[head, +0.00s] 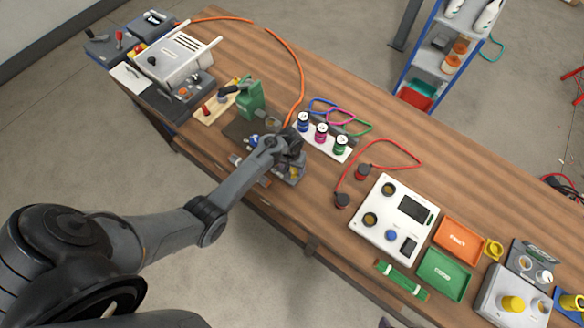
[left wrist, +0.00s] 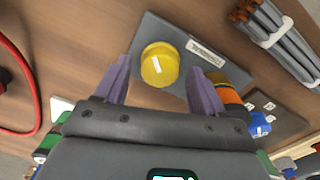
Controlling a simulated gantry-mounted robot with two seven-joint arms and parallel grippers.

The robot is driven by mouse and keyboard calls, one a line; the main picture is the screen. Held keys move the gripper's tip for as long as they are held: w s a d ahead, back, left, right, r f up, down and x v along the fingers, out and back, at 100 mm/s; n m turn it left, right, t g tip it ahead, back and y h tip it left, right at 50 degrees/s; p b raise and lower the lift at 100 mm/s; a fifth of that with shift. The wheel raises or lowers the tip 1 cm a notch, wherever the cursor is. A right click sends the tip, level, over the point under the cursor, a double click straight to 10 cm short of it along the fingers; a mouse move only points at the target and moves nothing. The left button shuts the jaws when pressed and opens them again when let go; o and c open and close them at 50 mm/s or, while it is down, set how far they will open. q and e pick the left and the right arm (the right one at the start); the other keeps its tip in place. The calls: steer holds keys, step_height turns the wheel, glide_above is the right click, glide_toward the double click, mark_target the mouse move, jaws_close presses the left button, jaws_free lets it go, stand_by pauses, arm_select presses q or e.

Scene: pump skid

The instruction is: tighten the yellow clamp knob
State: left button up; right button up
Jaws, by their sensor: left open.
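The yellow clamp knob (left wrist: 160,65) is round with a white line across its top. It sits on a grey plate (left wrist: 150,32) with a small white label. My left gripper (left wrist: 159,72) is open, with one purple finger on each side of the knob. Gaps show between the fingers and the knob, and I cannot tell the height between them. In the head view my left gripper (head: 288,152) is over the dark equipment by the bench's near edge, and the arm largely hides the knob there. My right gripper is not in view.
In the left wrist view, grey rods (left wrist: 275,35) lie at upper right, and a red cable (left wrist: 28,75) runs at left. In the head view, a white strip with coloured jars (head: 321,133) and a white panel box (head: 375,240) stand to the right. A green block (head: 250,98) stands behind.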

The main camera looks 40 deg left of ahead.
arm_select(q)
steer(key=shift+f, duration=0.25)
steer(key=shift+c, duration=0.4)
steer(key=c, duration=1)
